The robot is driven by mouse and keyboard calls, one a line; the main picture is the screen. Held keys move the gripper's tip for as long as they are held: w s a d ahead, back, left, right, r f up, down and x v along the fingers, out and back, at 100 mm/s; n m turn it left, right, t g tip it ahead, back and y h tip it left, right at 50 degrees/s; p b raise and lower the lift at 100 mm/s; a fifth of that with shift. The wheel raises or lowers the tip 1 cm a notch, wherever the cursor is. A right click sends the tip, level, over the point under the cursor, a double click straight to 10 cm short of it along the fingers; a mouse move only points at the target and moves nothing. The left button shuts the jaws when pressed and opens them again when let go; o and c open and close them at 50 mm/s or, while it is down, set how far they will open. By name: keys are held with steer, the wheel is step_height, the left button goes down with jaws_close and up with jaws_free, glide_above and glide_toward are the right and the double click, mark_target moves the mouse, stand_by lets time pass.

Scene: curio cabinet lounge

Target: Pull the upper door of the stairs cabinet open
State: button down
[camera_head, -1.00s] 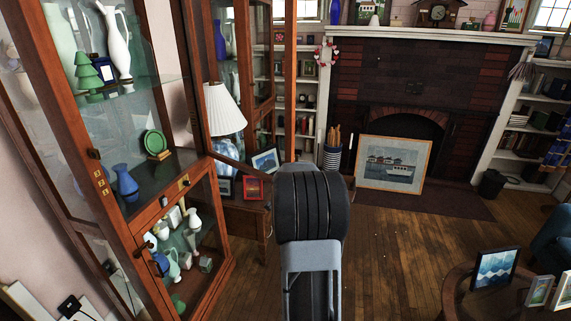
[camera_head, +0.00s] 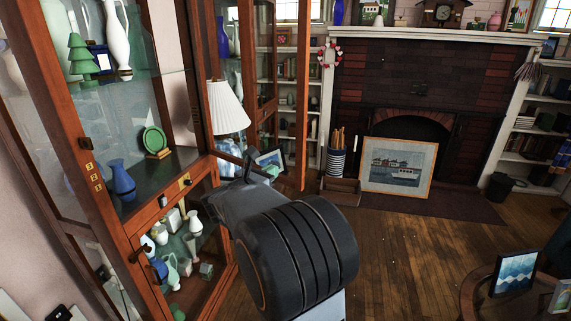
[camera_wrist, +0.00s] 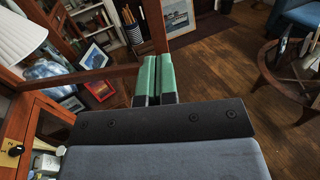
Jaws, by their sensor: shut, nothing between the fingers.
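The tall stairs cabinet (camera_head: 110,215) with brown wood frame and glass stands at the left in the head view. Its upper door (camera_head: 303,110) stands swung out from the front, its free edge toward the room. In the wrist view the door's upright and bottom rail (camera_wrist: 156,22) meet just beyond my fingers. My gripper (camera_wrist: 155,80) has green fingertips pressed together with nothing between them, close to that lower corner; I cannot tell if they touch it. In the head view my wrist hides part of the gripper and of the cabinet's lower section.
Vases and a green plate (camera_head: 154,140) stand on the cabinet shelves. A white-shaded lamp (camera_head: 228,108) and small frames stand behind the door. A round table (camera_head: 480,290) with frames is at lower right. The wooden floor (camera_head: 400,240) between is clear.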

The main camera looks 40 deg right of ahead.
mark_target(302, 153)
steer(key=d+p, duration=0.1)
steer(key=d, duration=0.3)
steer(key=w+d+p, duration=0.1)
steer(key=d, duration=0.3)
steer(key=w+d+p, duration=0.1)
steer(key=d, duration=0.4)
steer(key=shift+w+d, duration=0.1)
steer(key=shift+w, duration=0.05)
